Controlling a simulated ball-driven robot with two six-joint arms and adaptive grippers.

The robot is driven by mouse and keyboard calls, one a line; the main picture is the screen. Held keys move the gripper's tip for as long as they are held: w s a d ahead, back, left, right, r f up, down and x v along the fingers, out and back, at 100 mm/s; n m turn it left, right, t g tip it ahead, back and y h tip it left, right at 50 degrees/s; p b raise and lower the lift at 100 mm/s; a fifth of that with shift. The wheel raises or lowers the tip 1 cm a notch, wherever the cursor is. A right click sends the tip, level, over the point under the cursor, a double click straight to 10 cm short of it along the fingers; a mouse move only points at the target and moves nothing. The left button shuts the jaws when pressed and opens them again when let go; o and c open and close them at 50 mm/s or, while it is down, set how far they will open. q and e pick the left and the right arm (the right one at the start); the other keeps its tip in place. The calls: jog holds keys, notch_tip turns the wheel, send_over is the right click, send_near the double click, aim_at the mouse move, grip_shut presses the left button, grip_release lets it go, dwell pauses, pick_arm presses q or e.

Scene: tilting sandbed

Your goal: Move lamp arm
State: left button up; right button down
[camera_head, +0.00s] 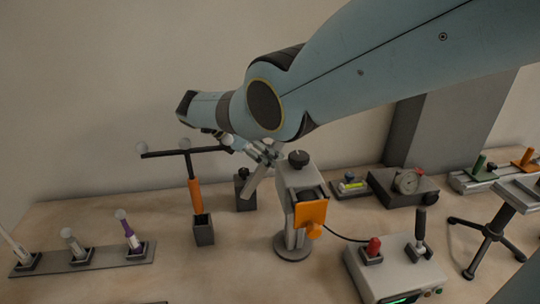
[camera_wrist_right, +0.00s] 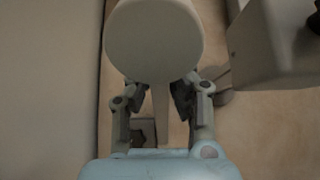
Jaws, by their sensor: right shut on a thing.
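My right gripper (camera_head: 265,153) reaches in from the upper right, beside the top of a grey post (camera_head: 294,182) with a black knob (camera_head: 298,158). A pale bar (camera_head: 258,178), apparently the lamp arm, slants down-left from the gripper beside the post. In the right wrist view the two fingers (camera_wrist_right: 155,97) stand either side of a narrow pale piece (camera_wrist_right: 160,108). A large grey round end (camera_wrist_right: 155,40) hides part of it. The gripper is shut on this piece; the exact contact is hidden. My left gripper is not in view.
An orange plate (camera_head: 310,214) sits on the post's front. A T-shaped tool with orange grip (camera_head: 195,195) stands close left in a dark holder (camera_head: 203,230). A control box (camera_head: 396,272) with a red knob is at front right. Wood is clear at front centre.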

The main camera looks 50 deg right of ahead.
jog(key=shift+w, duration=0.1)
jog(key=c, duration=1.2)
grip_release()
jog(key=shift+c, duration=0.2)
jog(key=v, duration=0.7)
jog(key=shift+a, duration=0.2)
jog(key=shift+w+r, duration=0.1)
